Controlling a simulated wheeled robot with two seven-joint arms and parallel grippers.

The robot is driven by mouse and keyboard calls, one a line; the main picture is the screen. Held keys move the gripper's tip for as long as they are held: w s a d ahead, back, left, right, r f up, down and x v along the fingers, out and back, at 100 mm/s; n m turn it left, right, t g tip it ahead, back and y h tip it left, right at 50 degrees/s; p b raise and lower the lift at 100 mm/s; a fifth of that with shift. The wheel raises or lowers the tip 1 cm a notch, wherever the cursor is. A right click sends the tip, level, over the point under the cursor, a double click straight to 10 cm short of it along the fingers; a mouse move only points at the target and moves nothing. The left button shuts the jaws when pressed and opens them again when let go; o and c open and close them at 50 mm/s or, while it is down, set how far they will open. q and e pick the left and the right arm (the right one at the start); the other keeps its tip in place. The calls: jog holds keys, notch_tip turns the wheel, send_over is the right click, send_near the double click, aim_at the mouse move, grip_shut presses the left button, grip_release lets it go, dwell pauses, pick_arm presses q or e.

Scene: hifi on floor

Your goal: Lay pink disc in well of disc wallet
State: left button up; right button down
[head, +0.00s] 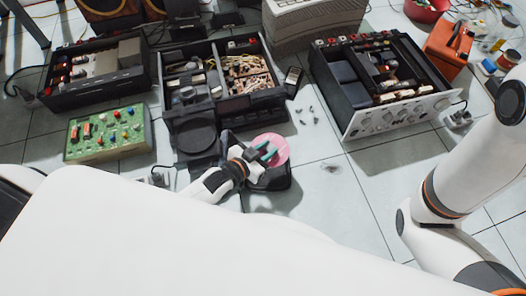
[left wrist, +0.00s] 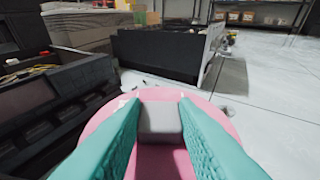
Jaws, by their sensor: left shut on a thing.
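The pink disc (head: 280,142) is in my left gripper (head: 264,153), above a dark case on the floor. In the left wrist view the teal fingers stand either side of a pale grey block (left wrist: 160,118) at the middle of the pink disc (left wrist: 232,124). The disc looks about level. The black case (head: 272,180), which may be the disc wallet, lies beneath and partly hidden by disc and gripper. Its well is not visible, and I cannot tell whether the disc touches it. My right arm is at the right; its gripper is out of view.
Open hi-fi units (head: 225,78) and a black unit with a round pad (head: 196,136) stand left of the gripper. A green circuit board (head: 108,134) lies further left. Another open amplifier (head: 385,75) is at the upper right. Small dark parts lie between; tiles at the lower right are clear.

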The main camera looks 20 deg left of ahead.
pick_arm(q)
jog(key=shift+s+a+f, duration=0.2)
jog(key=shift+a+f, duration=0.05)
jog(key=shift+f, duration=0.25)
jog(key=shift+s+a+f, duration=0.2)
jog(key=shift+a+f, duration=0.05)
jog(key=shift+f, duration=0.25)
jog(key=shift+a+f+b, duration=0.1)
jog(key=shift+f+b, duration=0.05)
jog(key=shift+b, duration=0.15)
notch_tip(320, 180, down, 9)
jog(key=b, duration=0.9)
jog(key=shift+r, duration=0.2)
jog(key=shift+f+b, duration=0.1)
jog(key=shift+b, duration=0.25)
jog(key=shift+f, duration=0.1)
jog(key=shift+s, duration=0.2)
jog(key=shift+s+d+r+p, duration=0.2)
jog(key=shift+s+d+p, duration=0.05)
jog(key=shift+d+p, duration=0.1)
